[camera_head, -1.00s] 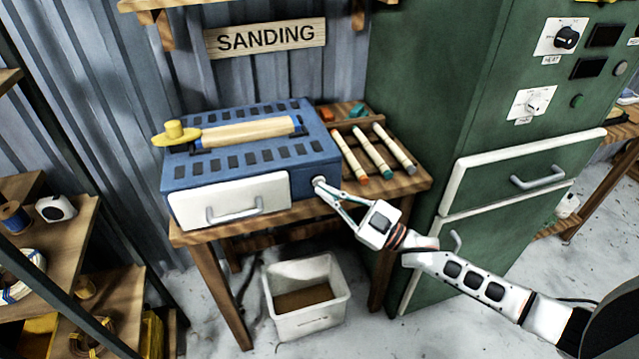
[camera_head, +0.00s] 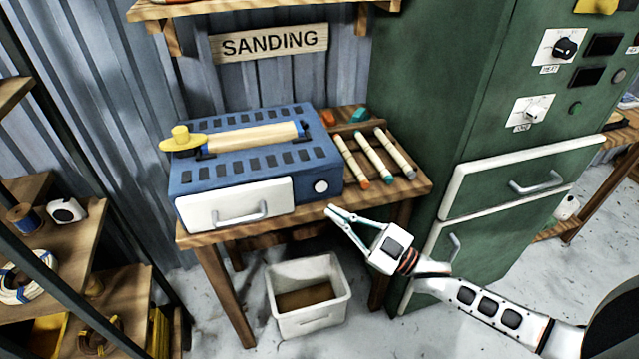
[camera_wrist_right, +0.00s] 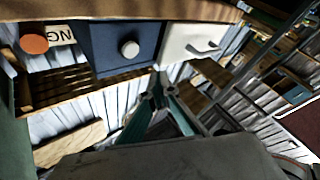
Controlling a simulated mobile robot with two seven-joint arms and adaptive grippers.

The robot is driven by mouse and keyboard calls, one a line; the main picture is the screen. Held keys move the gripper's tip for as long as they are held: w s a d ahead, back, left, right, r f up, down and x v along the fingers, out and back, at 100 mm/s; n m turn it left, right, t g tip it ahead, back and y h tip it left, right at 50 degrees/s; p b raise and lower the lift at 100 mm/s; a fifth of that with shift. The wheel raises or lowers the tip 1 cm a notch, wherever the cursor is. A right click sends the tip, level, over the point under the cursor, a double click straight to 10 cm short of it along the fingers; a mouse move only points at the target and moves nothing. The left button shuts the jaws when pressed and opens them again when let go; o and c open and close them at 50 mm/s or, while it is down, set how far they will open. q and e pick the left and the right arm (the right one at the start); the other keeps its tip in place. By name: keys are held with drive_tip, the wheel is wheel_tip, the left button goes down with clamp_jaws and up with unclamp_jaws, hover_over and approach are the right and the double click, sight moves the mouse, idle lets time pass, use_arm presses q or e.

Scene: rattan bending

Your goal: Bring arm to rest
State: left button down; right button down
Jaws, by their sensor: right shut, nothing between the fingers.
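My right gripper (camera_head: 332,211) is shut and empty, in front of the sanding bench and just below the round white knob (camera_head: 320,186) of the blue sanding machine (camera_head: 254,160). Its fingertips are apart from the knob. In the right wrist view the closed fingers (camera_wrist_right: 157,72) point toward the bench, with the knob (camera_wrist_right: 129,49) up and to the left of them. My right arm comes in from the lower right. My left gripper is not in view.
The wooden bench (camera_head: 405,190) carries several coloured-tip sticks on its right side. A white bin (camera_head: 325,321) stands on the floor under it. Shelves (camera_head: 75,235) are at the left.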

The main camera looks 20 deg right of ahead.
drive_tip(key=s+a+f+m+h, duration=0.2)
drive_tip(key=s+f+m+h, duration=0.45)
drive_tip(key=f, duration=0.55)
drive_tip(key=s+d+f+m+g+h, duration=0.2)
drive_tip(key=s+f+h, duration=0.1)
drive_tip(key=s+f, duration=0.2)
drive_tip(key=s+d+f+m+g+h, duration=0.1)
drive_tip(key=s+d+f+g+h, duration=0.1)
drive_tip(key=s+f, duration=0.3)
drive_tip(key=shift+s+d+f+m+h, duration=0.25)
drive_tip(key=shift+s+d+m+h, duration=0.15)
drive_tip(key=shift+s, duration=0.6)
drive_tip(key=shift+a, duration=0.1)
